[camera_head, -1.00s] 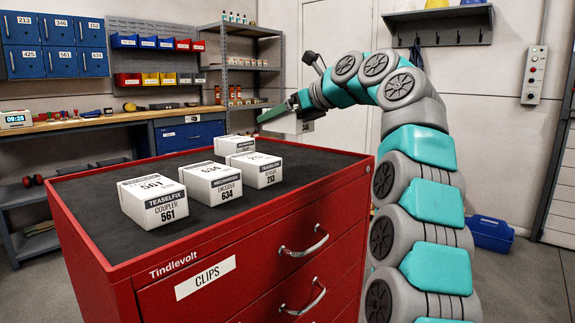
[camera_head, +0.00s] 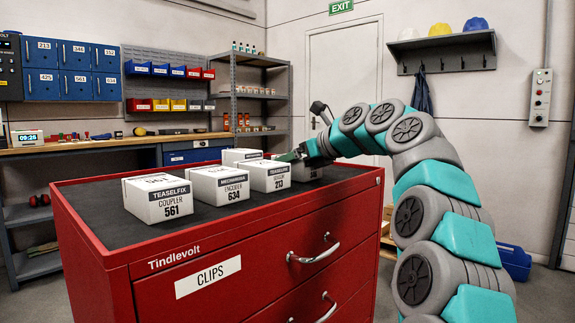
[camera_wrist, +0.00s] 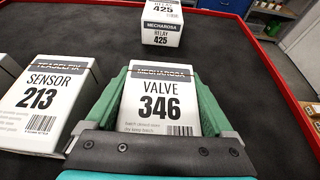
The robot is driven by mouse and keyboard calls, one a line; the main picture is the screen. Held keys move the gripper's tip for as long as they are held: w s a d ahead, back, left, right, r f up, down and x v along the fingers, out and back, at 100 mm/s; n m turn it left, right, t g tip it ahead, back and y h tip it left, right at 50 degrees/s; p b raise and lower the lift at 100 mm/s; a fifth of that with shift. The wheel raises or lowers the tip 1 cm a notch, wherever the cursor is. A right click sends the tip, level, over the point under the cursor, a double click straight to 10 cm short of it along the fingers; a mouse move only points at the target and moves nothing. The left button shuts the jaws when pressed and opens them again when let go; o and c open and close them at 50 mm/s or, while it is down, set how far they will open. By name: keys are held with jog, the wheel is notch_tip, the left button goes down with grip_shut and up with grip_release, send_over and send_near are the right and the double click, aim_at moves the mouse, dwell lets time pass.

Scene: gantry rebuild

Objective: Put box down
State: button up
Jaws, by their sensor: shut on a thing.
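My gripper (camera_head: 296,156), with green fingers, is shut on a white box labelled Valve 346 (camera_wrist: 160,104), as the wrist view shows. In the head view the gripper is low over the right part of the red cabinet's dark top (camera_head: 95,213), just behind the Sensor 213 box (camera_head: 278,177). The held box is mostly hidden there. It looks upright; I cannot tell whether its base touches the mat. In the wrist view the Sensor 213 box (camera_wrist: 45,105) stands to its left with a small gap, and the Relay 425 box (camera_wrist: 161,34) stands ahead of it.
The Encoder 634 box (camera_head: 219,186) and the Coupler 561 box (camera_head: 157,198) stand further left on the same top. The cabinet's raised red rim (camera_wrist: 280,72) runs along the right. Bare mat shows between the held box and that rim.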

jog(key=o, duration=1.4)
jog(key=shift+f, duration=0.1)
jog(key=shift+s+d+r, duration=0.2)
jog(key=shift+d+r, duration=0.05)
jog(key=shift+r, duration=0.05)
jog(key=p+v, duration=0.1)
jog(key=v, duration=1)
jog(key=shift+s+d+r, duration=0.1)
jog(key=shift+r, duration=0.05)
